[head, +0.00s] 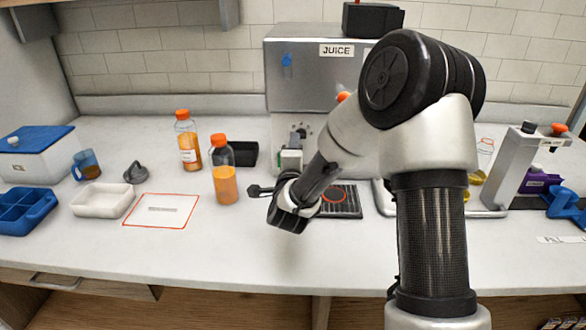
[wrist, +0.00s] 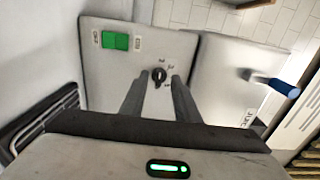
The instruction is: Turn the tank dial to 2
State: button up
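In the wrist view the black tank dial (wrist: 159,75) is on the grey front panel (wrist: 108,78) of the juicer, with small labels around it that are too blurred to read. A small light mark shows on the dial; I cannot tell which label it points to. My gripper (wrist: 160,82) is open, with one dark finger on each side of the dial and a gap to it on both sides. No contact shows. In the head view the juicer (head: 308,85), labelled JUICE, stands at the back, and my arm covers part of its right side.
A green switch (wrist: 116,42) is beside the dial. A lever with a blue end (wrist: 284,87) sticks out from the upper panel. Orange-capped bottles (head: 225,182) and a black tray (head: 243,155) stand left of the juicer. The counter's front is mostly clear.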

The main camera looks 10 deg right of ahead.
jog(key=s+a, duration=0.2)
jog(key=s, duration=1)
jog(key=shift+s+a, duration=0.2)
jog(key=shift+s, duration=0.05)
jog(key=s+a+r+n+g+y, duration=0.2)
jog(key=s+r+n+g+y, duration=0.3)
jog(key=n, duration=0.7)
jog(key=s+d+r+n+g+h+p, duration=0.1)
jog(key=s+d+n+g, duration=0.3)
jog(key=s, duration=0.7)
jog(key=s+d+r+n+g+h, duration=0.1)
jog(key=s+d+r+n+g, duration=0.2)
jog(key=s, duration=0.8)
notch_tip(320, 180, up, 20)
jog(key=n+p, duration=0.1)
jog(key=p, duration=2)
jog(key=shift+w+p, duration=0.3)
jog(key=shift+p, duration=0.1)
